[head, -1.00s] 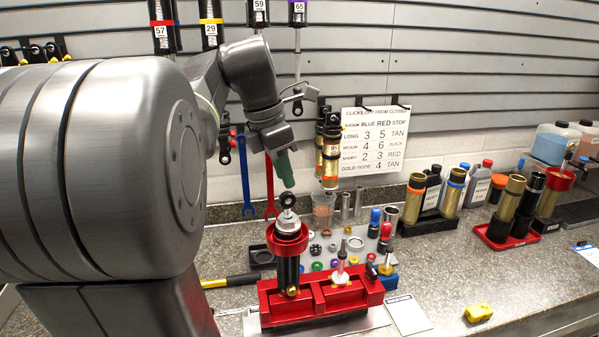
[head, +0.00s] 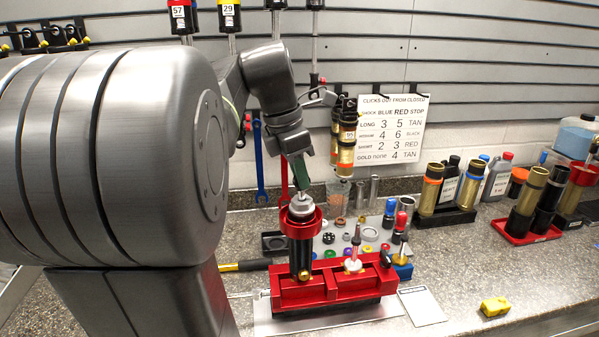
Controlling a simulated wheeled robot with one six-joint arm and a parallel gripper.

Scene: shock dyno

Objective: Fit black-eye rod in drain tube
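A rod eye, dark-ringed and metallic, tops the silver head of a black-bodied shock (head: 301,250) with a red collar. The shock stands upright in a red clamp block (head: 300,292). My gripper (head: 302,186) has green fingers and is directly over the rod eye, hiding most of it. I cannot tell whether the fingers are closed on it. Brass and black tubes (head: 530,192) stand upright in a red tray (head: 503,232) at the right. I cannot tell which one is the drain tube.
A second, thin rod (head: 356,240) stands in a white piece on the block. Small coloured rings and blue- and red-topped tools sit behind it. Brass shocks (head: 346,142) hang on the wall. A yellow object (head: 494,307) lies at the front right; the counter around it is clear.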

